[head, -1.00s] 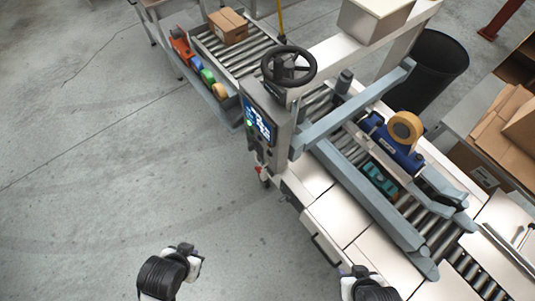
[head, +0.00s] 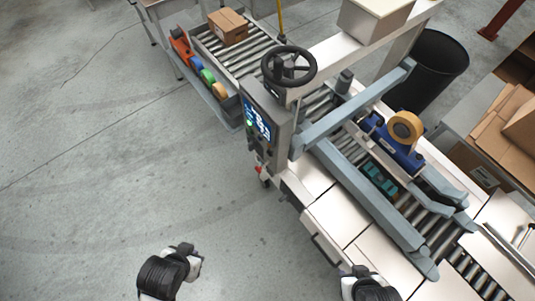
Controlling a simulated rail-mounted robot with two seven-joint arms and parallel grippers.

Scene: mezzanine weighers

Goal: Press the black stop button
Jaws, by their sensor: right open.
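The control panel (head: 283,128) is a grey upright box at the near end of the case-sealing machine, with a lit blue screen (head: 258,122). Small controls sit beside and below the screen, a green one among them. Dark spots (head: 269,152) show on the panel's lower part; I cannot tell which is the black stop button. My right gripper (head: 362,274) is at the bottom edge, open, well below the panel and apart from it; its fingertips are hardly visible. My left arm shows at the bottom left, but its fingers cannot be made out.
A black handwheel (head: 288,66) sits above the panel. A roller conveyor with a cardboard box (head: 228,27) runs behind. A blue tape head with a tan roll (head: 405,128) stands on the machine. A black bin (head: 428,70) is at the right. Floor at left is clear.

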